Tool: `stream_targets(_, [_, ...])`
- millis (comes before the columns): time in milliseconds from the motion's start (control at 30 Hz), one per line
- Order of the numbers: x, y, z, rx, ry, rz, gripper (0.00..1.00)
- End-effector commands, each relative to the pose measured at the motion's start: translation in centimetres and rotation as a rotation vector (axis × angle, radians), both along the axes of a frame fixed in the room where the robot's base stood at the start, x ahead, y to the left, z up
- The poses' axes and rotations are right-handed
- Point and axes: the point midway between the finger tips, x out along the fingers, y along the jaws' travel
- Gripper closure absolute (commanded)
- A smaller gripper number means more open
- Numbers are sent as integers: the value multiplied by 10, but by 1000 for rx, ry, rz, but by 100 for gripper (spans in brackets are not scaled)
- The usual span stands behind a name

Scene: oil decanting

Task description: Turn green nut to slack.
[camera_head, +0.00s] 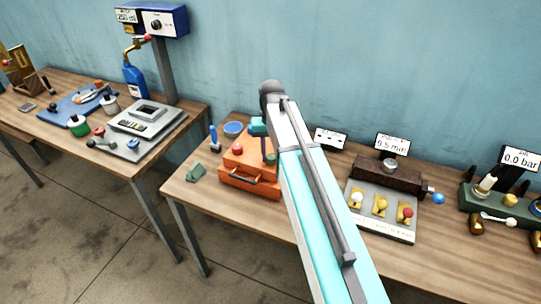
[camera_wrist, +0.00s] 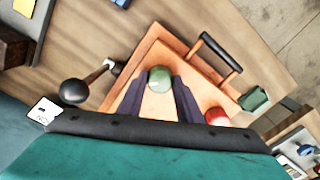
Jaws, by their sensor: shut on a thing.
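The green nut (camera_wrist: 159,78) is a round green knob on top of an orange box (camera_wrist: 140,62) in the wrist view. My gripper (camera_wrist: 159,86) reaches down over the box, with one dark finger on each side of the nut, shut on it. In the head view, the orange box (camera_head: 250,191) stands on the right-hand bench, and a small part of the green nut (camera_head: 270,159) shows beside my arm. My arm hides the right part of the box there. A red knob (camera_wrist: 216,117) sits on the box close to the right finger.
A black handle (camera_wrist: 221,56) sticks out from the box. A small green block (camera_head: 195,172), a blue dish (camera_head: 233,129) and a blue-handled tool (camera_head: 214,138) are near the box. A black ball-ended lever (camera_wrist: 76,92) is left of the gripper in the wrist view.

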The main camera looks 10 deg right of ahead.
Motion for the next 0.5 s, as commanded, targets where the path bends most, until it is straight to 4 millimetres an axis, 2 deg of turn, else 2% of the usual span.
stream_targets(500, [3, 0, 0, -2, -9, 484, 90])
